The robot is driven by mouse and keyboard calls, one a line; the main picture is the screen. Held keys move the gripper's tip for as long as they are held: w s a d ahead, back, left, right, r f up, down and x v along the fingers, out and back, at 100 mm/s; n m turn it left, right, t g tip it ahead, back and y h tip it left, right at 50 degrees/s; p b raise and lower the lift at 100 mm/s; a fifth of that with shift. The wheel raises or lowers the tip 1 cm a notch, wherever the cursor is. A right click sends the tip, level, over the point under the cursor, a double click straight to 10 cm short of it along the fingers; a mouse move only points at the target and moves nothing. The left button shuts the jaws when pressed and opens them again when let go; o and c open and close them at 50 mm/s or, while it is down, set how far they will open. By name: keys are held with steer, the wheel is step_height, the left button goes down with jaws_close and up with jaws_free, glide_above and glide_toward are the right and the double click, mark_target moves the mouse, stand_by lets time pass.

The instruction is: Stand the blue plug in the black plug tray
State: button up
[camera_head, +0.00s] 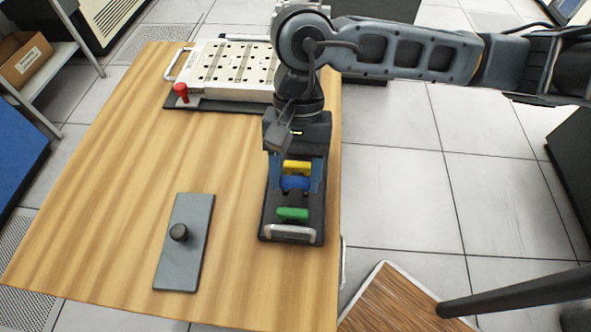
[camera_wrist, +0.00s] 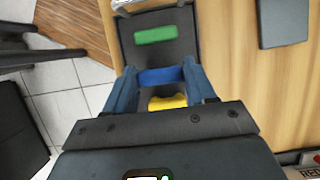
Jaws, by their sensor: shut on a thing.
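The black plug tray (camera_head: 268,232) lies on the wooden table near its right edge, and it also shows in the wrist view (camera_wrist: 186,48). My gripper (camera_head: 297,184) points down over the tray and is shut on the blue plug (camera_head: 295,183). In the wrist view the blue plug (camera_wrist: 160,76) sits between both fingers. A yellow plug (camera_head: 297,167) is just behind the blue one. I cannot tell whether the blue plug's lower end touches the tray; it is hidden.
A grey plate with a black knob (camera_head: 179,233) lies left of the tray. A pale slotted panel (camera_head: 232,66) with a red knob (camera_head: 181,91) lies at the table's back. The left and middle table top (camera_head: 110,190) is bare.

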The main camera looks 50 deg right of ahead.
steer(key=shift+f+b, duration=1.4)
steer(key=shift+b, duration=1)
stand_by(1.8)
steer(key=o, duration=1)
steer(key=shift+r, duration=0.15)
steer(key=v, duration=0.7)
steer(key=shift+r+b, duration=0.3)
